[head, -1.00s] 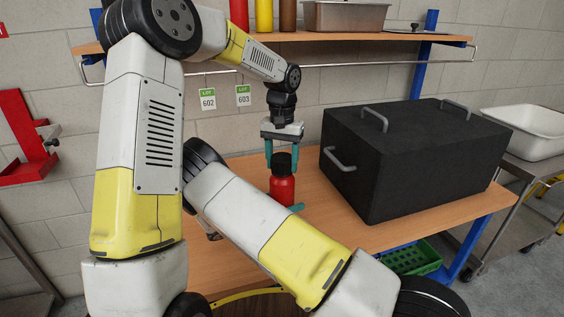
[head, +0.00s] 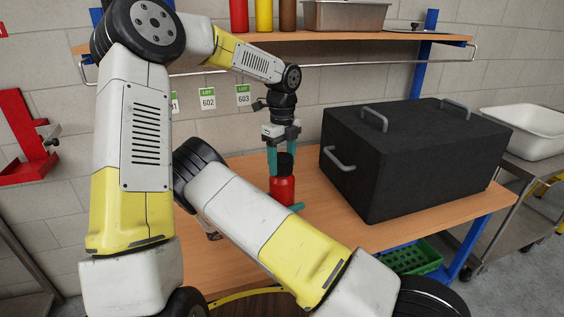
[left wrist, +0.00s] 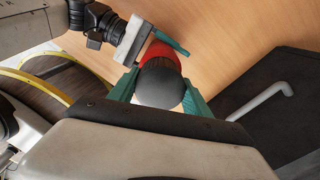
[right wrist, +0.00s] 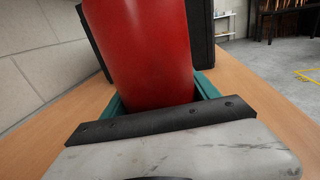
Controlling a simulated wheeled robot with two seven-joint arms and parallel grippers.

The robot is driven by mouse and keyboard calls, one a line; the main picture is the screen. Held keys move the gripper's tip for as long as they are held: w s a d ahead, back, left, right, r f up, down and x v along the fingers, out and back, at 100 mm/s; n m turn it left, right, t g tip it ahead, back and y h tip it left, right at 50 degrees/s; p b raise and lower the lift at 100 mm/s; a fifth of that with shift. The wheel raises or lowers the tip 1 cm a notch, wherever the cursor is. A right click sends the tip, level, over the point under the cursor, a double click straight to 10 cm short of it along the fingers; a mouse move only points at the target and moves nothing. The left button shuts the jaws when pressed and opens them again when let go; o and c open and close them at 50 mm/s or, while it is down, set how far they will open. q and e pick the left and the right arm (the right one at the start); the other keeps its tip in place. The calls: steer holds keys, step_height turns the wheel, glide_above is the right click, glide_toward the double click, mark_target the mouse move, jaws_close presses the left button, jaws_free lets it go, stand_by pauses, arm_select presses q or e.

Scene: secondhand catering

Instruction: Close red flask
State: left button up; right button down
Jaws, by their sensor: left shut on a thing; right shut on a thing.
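The red flask (head: 282,190) stands upright on the wooden table, with its black lid (head: 285,163) on top. My left gripper (head: 280,160) points down from above with its teal fingers on both sides of the lid, shut on it. The left wrist view shows the dark lid (left wrist: 160,85) between the fingers (left wrist: 158,92), with the red body (left wrist: 162,52) beyond. My right gripper (head: 290,207) is low beside the flask and shut on its red body, mostly hidden by my right arm in the head view. The right wrist view shows the red body (right wrist: 145,50) between its fingers (right wrist: 160,95).
A large black box (head: 400,160) with grey handles stands right of the flask. A shelf (head: 350,38) with bottles and a metal pan runs above the table. A green crate (head: 412,258) is below the table. A white basin (head: 528,132) stands at the far right.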

arm_select(q)
steer(key=o, duration=1.5)
steer(key=shift+o, duration=0.2)
steer(key=shift+r, duration=0.1)
steer(key=shift+r, duration=2.2)
steer(key=shift+c, duration=0.4)
